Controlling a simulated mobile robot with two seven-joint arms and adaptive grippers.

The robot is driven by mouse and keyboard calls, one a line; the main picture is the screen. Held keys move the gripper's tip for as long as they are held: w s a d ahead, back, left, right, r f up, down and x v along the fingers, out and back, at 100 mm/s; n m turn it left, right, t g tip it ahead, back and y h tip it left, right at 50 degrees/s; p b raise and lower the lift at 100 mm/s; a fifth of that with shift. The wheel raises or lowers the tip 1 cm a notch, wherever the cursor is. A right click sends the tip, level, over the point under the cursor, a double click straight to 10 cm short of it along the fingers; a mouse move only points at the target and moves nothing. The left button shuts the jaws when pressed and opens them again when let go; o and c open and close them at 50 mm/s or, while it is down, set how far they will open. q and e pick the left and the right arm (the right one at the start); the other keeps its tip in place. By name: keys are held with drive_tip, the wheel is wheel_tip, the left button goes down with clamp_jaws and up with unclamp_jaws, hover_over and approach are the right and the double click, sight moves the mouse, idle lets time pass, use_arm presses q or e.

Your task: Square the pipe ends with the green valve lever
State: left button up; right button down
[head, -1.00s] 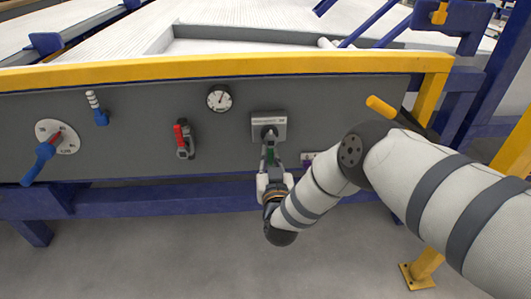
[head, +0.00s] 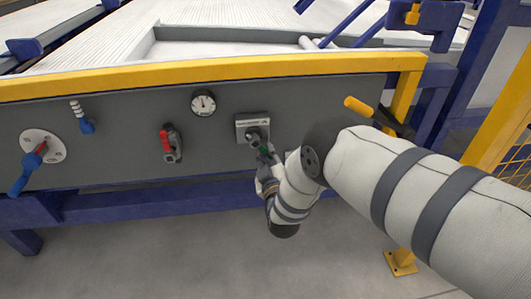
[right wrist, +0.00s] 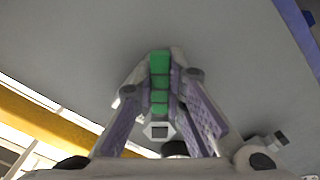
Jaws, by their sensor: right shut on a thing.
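The green valve lever (head: 265,150) is on a square plate (head: 252,128) on the grey panel and slants down to the right from its pivot. Its green grip (right wrist: 159,82) shows between the fingers in the right wrist view. My right gripper (head: 267,160) is shut on this lever, just below and right of the plate. The right wrist view shows both fingers of the gripper (right wrist: 160,75) closing on the green grip from either side. The white ribbed deck (head: 240,35) lies behind the yellow rail. I cannot make out separate pipe ends. My left gripper is out of view.
Left of the valve on the panel are a round gauge (head: 203,103), a red-handled lever (head: 168,143), a small blue valve (head: 84,117) and a blue-and-red rotary handle (head: 34,168). A yellow-handled lever (head: 369,109) sticks out at right, close above my right arm.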

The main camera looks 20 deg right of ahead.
drive_tip(key=shift+s+d+f, duration=0.1)
drive_tip(key=shift+d, duration=0.05)
idle(0.4)
drive_tip(key=c, duration=1.6)
unclamp_jaws()
drive_tip(key=v, duration=1.2)
